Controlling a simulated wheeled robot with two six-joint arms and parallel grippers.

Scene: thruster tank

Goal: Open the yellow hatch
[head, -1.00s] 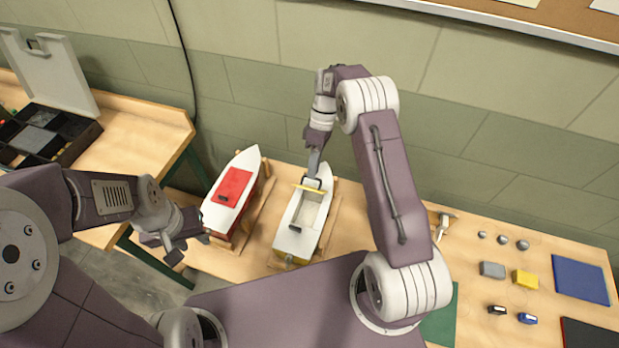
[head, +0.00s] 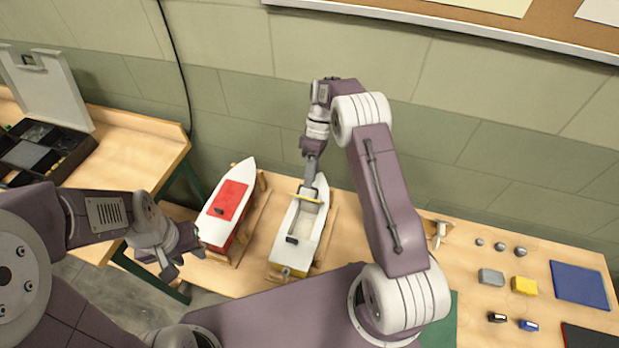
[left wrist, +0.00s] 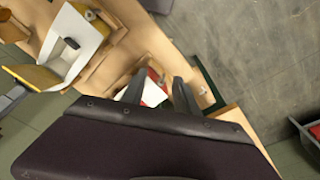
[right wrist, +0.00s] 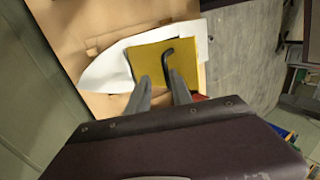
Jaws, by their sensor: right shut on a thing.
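A white boat (head: 318,225) with a yellow lower hull stands on a wooden cradle. Its yellow hatch (head: 308,197) is tilted up, almost edge-on in the head view, and the pale compartment (head: 306,217) in front of it is exposed. The raised hatch (left wrist: 38,77) also shows in the left wrist view. The right wrist view shows its yellow face (right wrist: 150,60) with a black handle (right wrist: 180,50). My right gripper (head: 308,185) is shut on the hatch from the far side; the exact contact is unclear. My left gripper (head: 187,265) is open and empty, left of the boats.
A red-decked boat (head: 228,198) stands left of the white boat. A hammer (head: 439,233), small blocks (head: 491,277) and a blue mat (head: 580,285) lie at the right. An open case (head: 45,150) sits on the left table. A wall is close behind.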

